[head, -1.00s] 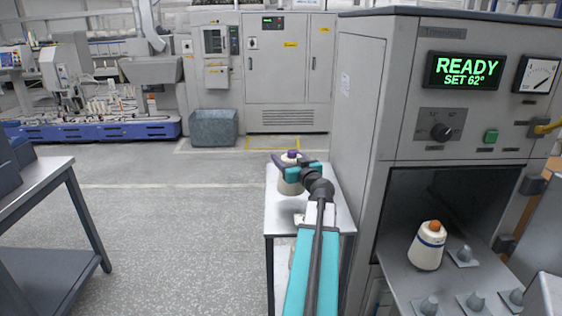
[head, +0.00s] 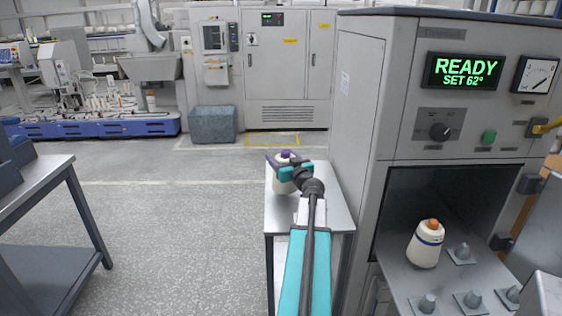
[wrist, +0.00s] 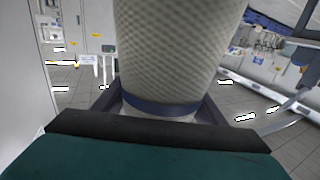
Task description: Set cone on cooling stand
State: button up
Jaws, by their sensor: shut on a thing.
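My gripper (head: 284,171) is shut on a cream yarn cone (head: 284,184) with a purple tip. In the wrist view the cone (wrist: 180,50) stands large between the fingers, with a dark blue band near the gripper. The cone is upright over the left part of a small metal-topped stand (head: 338,208), likely the cooling stand. I cannot tell whether its base touches the top. My arm hides part of the stand's middle.
Right of the stand is a grey steamer cabinet (head: 355,130) with a lit READY display (head: 464,71). A second cone (head: 425,247) with orange tip and blue band stands in its open chamber, near several pegs (head: 462,253).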

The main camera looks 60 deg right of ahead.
jog(key=shift+f, duration=1)
jog(key=o, duration=1.8)
jog(key=shift+c, duration=0.2)
jog(key=shift+r, duration=0.2)
jog(key=shift+s+a+f, duration=0.1)
jog(key=shift+s+a, duration=0.1)
jog(key=shift+s, duration=0.15)
jog(key=b+v, duration=0.2)
jog(key=v, duration=0.9)
jog(key=shift+b, duration=0.4)
jog(key=shift+s, duration=0.1)
